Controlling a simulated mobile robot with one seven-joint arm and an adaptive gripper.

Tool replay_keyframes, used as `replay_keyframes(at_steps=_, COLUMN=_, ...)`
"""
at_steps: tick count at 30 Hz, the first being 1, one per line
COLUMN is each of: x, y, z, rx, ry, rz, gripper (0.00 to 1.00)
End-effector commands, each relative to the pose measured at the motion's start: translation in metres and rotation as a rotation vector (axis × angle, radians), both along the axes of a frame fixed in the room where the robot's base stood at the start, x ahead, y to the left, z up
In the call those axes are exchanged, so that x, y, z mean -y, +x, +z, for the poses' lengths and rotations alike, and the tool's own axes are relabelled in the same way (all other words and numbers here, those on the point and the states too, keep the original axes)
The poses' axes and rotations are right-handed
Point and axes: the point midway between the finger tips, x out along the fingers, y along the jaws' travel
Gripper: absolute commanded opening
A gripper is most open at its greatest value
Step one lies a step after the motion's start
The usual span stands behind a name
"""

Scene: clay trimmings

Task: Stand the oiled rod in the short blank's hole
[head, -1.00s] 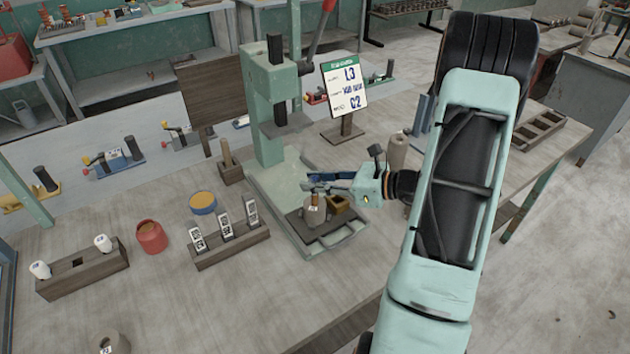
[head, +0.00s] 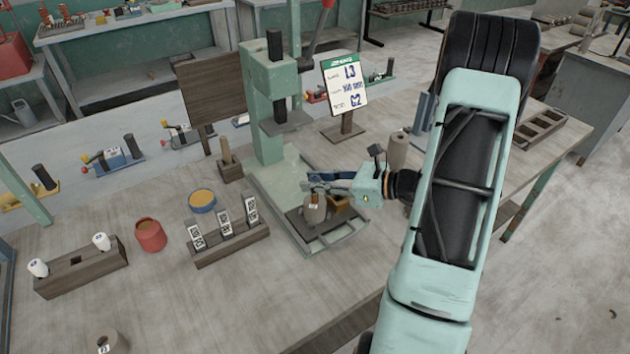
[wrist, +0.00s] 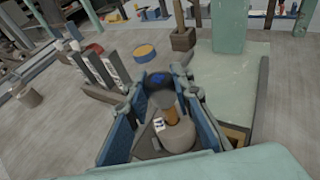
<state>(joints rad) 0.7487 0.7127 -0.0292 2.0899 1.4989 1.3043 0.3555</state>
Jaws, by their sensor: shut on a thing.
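The short blank (head: 316,210) is a grey-brown cylinder with a white label, upright on the dark plate (head: 320,236) at the foot of the press. It also shows in the wrist view (wrist: 182,139), low between my fingers. My gripper (head: 314,181) reaches in from the right, level, just above the blank. It is shut on the oiled rod (wrist: 172,115), whose orange-brown part shows right at the blank's top in the wrist view. The fingers hide much of the rod. I cannot tell whether its lower end is inside the hole.
A green press (head: 263,110) stands close behind. A small yellow-brown box (wrist: 236,136) is beside the blank. A rack of labelled bars (head: 232,243), a yellow-topped blue tin (head: 202,207) and a red pot (head: 150,238) stand left. The table's front is mostly clear.

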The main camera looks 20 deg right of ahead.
Motion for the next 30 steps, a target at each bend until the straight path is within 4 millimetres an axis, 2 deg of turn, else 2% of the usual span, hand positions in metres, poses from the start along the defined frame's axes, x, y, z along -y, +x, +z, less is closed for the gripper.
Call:
replay_keyframes(at_steps=4, x=0.0, y=0.0, z=0.001, rx=0.001, ry=0.0, rz=0.0, gripper=0.0)
replay_keyframes(at_steps=5, x=0.0, y=0.0, z=0.001, rx=0.001, ry=0.0, rz=0.0, gripper=0.23)
replay_keyframes(at_steps=10, x=0.0, y=0.0, z=0.001, rx=0.001, ry=0.0, rz=0.0, gripper=0.42)
replay_keyframes(at_steps=18, x=0.0, y=0.0, z=0.0, rx=-0.001, ry=-0.001, rz=0.0, gripper=0.42)
replay_keyframes(at_steps=22, x=0.007, y=-0.006, z=0.003, rx=0.001, ry=-0.002, rz=-0.003, gripper=0.42)
replay_keyframes(at_steps=30, x=0.043, y=-0.042, z=0.018, rx=0.001, ry=-0.002, rz=-0.004, gripper=0.42)
